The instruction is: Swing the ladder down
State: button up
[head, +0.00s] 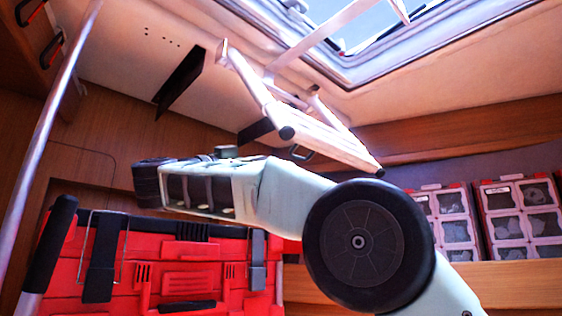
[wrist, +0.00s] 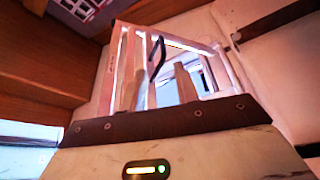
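The pale ladder (head: 325,135) hangs folded up under the open roof hatch in the head view, tilted, with dark end caps. A dark loop handle (head: 300,153) is on its lower side. In the wrist view the ladder (wrist: 122,70) is straight ahead, with the dark loop (wrist: 157,57) in front of its bars. My gripper's dark front edge (wrist: 165,118) crosses the bottom of the wrist view, below the loop and apart from it. The fingertips do not show clearly. In the head view my arm is below the ladder and hides part of what lies behind it.
The hatch frame (head: 350,70) is above the ladder. Boxes with pictured fronts (head: 520,220) stand on a wooden shelf at the right. A metal pole (head: 50,125) rises at the far left. A dark slot (head: 180,80) is in the ceiling.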

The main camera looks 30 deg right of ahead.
jog(key=v, duration=0.5)
